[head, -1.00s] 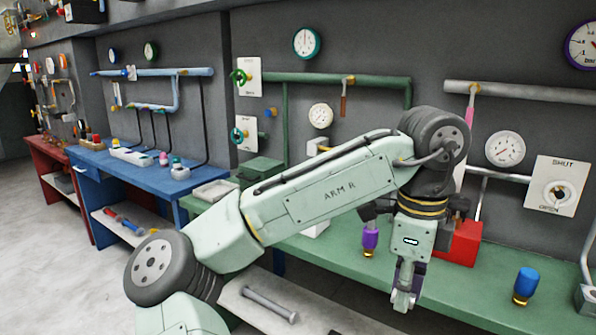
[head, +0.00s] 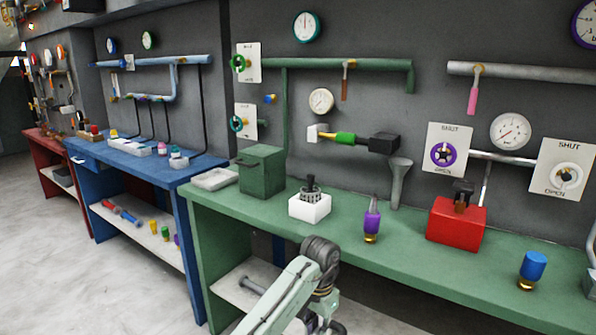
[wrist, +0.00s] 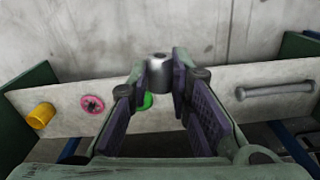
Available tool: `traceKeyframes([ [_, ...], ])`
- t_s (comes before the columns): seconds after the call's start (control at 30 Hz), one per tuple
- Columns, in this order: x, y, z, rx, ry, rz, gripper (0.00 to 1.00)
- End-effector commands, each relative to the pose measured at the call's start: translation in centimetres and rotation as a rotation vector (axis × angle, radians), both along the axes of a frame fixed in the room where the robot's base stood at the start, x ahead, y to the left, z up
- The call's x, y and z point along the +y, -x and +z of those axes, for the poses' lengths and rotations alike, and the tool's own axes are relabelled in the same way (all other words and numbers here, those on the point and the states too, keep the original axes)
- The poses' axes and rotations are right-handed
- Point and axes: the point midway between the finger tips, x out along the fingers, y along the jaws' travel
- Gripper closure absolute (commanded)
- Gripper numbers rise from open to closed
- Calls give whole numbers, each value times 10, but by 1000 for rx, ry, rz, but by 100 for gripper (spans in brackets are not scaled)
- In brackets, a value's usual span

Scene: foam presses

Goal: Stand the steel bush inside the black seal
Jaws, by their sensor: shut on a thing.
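My gripper (wrist: 160,85) shows in the wrist view with its purple-padded fingers shut on the steel bush (wrist: 158,66), a short grey cylinder with a dark hole in its top. The bush is held at the fingertips, above a pale shelf (wrist: 200,82). In the head view my arm reaches down in front of the green bench, and my gripper is largely cut off at the bottom edge. The bush cannot be made out there. I cannot pick out the black seal with certainty in either view.
A green cap-like piece (wrist: 147,100), a pink wheel (wrist: 92,104), a yellow cylinder (wrist: 41,116) and a steel bolt (wrist: 275,90) lie on the shelf. On the green bench (head: 400,235) are a white block (head: 309,208), a purple bottle (head: 371,224) and a red box (head: 456,221).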

Motion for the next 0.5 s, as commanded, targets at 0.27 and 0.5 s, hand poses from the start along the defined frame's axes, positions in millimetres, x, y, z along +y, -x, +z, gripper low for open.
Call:
traceKeyframes([
  [0.27, 23, 23, -105, 8, 8, 286, 100],
  [0.5, 39, 59, -183, 9, 5, 490, 100],
])
